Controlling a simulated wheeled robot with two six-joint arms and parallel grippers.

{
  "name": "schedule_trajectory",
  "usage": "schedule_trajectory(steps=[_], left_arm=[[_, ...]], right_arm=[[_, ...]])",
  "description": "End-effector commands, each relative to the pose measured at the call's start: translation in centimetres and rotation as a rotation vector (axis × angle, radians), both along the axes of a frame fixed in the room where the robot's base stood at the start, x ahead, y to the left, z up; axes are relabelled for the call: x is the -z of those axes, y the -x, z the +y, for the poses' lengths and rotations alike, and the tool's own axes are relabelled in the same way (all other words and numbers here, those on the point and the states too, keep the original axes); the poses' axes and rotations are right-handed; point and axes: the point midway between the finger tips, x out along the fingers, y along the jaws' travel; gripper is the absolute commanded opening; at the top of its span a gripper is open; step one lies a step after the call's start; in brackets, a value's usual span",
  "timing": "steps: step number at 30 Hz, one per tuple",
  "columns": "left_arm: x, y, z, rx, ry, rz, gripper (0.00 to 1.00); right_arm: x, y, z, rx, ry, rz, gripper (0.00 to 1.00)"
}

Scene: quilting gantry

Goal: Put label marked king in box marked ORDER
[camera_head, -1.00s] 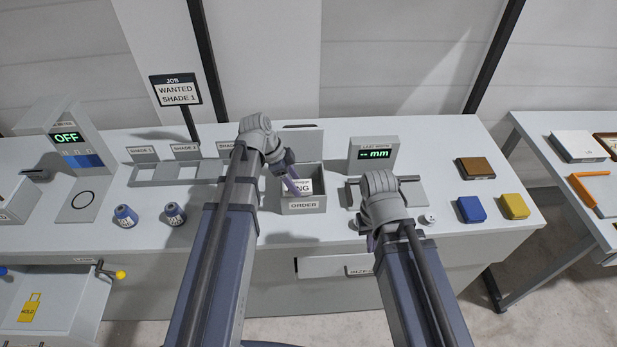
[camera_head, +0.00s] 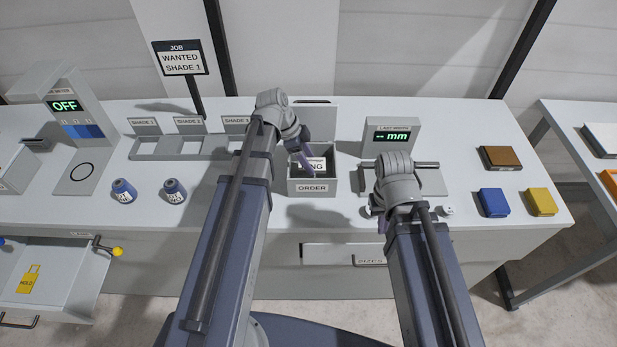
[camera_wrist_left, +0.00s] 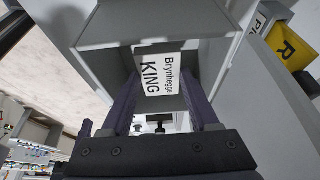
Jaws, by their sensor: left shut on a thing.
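The white label marked KING (camera_head: 317,163) is at the opening of the grey box marked ORDER (camera_head: 312,188). In the left wrist view the label (camera_wrist_left: 160,72) reads "Brynhegg KING" and lies between my fingers, with the box walls around it. My left gripper (camera_head: 309,165) reaches down into the box opening and is shut on the label; it also shows in the left wrist view (camera_wrist_left: 160,95). Whether the label touches the box floor is unclear. My right gripper (camera_head: 382,223) hangs near the table's front edge, right of the box; its fingers are mostly hidden behind the wrist.
A display reading "-- mm" (camera_head: 391,136) stands right of the box. Blue (camera_head: 494,202), yellow (camera_head: 541,201) and brown (camera_head: 501,158) blocks lie further right. Two spools (camera_head: 123,191) (camera_head: 174,190) and shade trays (camera_head: 152,149) are at left. An open drawer (camera_head: 60,270) juts out below.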

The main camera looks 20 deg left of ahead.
Motion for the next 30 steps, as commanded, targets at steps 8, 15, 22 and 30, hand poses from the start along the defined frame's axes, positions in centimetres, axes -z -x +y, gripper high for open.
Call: schedule_trajectory(steps=[8, 15, 22, 30], left_arm=[[1.3, 0.0, 0.0, 0.0, 0.0, 0.0, 0.08], [3.8, 0.0, 0.0, 0.0, 0.0, 0.0, 0.08], [5.1, 0.0, 0.0, 0.0, 0.0, 0.0, 0.08], [5.2, 0.0, 0.0, 0.0, 0.0, 0.0, 0.08]], right_arm=[[1.3, 0.0, 0.0, 0.0, 0.0, 0.0, 0.0], [3.8, 0.0, 0.0, 0.0, 0.0, 0.0, 0.0], [5.1, 0.0, 0.0, 0.0, 0.0, 0.0, 0.0], [5.2, 0.0, 0.0, 0.0, 0.0, 0.0, 0.0]])
